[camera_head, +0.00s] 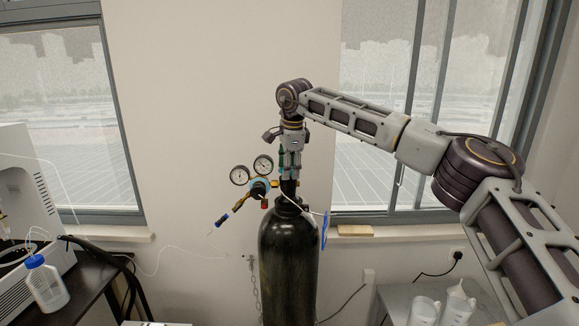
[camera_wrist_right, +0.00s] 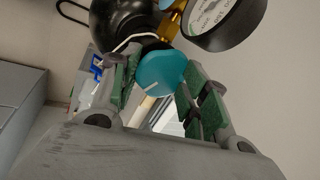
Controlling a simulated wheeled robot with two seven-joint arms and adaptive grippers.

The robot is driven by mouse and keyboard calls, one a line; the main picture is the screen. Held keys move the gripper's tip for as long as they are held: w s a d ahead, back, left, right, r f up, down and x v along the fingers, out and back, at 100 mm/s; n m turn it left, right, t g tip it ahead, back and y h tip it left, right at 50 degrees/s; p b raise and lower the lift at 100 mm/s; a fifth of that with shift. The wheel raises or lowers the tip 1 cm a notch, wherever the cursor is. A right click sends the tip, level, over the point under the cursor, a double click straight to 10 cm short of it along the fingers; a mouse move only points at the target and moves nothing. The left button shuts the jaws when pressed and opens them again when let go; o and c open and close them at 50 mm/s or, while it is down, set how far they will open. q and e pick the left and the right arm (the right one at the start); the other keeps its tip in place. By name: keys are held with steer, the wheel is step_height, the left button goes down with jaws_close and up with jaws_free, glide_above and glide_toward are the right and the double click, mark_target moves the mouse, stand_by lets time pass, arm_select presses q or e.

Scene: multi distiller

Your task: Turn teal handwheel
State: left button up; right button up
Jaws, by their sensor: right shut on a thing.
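The teal handwheel (camera_wrist_right: 162,73) shows as a round disc in the right wrist view, above the dark gas cylinder (camera_head: 288,262). My right gripper (camera_head: 289,166) points down over the cylinder's valve from above. In the right wrist view its green-padded fingers (camera_wrist_right: 158,92) stand on either side of the handwheel, shut on it. In the head view the fingers hide most of the handwheel. My left gripper is not in view.
Two pressure gauges (camera_head: 251,170) sit left of the valve; a gauge (camera_wrist_right: 222,18) is close by in the right wrist view. A thin hose hangs at the cylinder. A blue-capped bottle (camera_head: 46,284) stands at left, white beakers (camera_head: 424,311) at lower right.

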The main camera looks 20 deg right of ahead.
steer(key=shift+w+r, duration=0.1)
steer(key=m, duration=0.2)
steer(key=m+h+p, duration=0.1)
steer(key=m, duration=0.1)
steer(key=shift+w+a+r+m+h, duration=0.1)
steer(key=shift+a+m+h, duration=0.05)
steer(key=shift+m+h, duration=0.2)
steer(key=shift+w+m+g+h+p, duration=0.1)
steer(key=shift+m+g+h+p, duration=0.35)
steer(key=shift+m, duration=0.85)
steer(key=shift+w+m+g+h+p, duration=0.15)
steer(key=shift+m+p, duration=0.55)
steer(key=shift+m, duration=0.55)
steer(key=shift+c, duration=0.2)
steer(key=shift+s, duration=0.1)
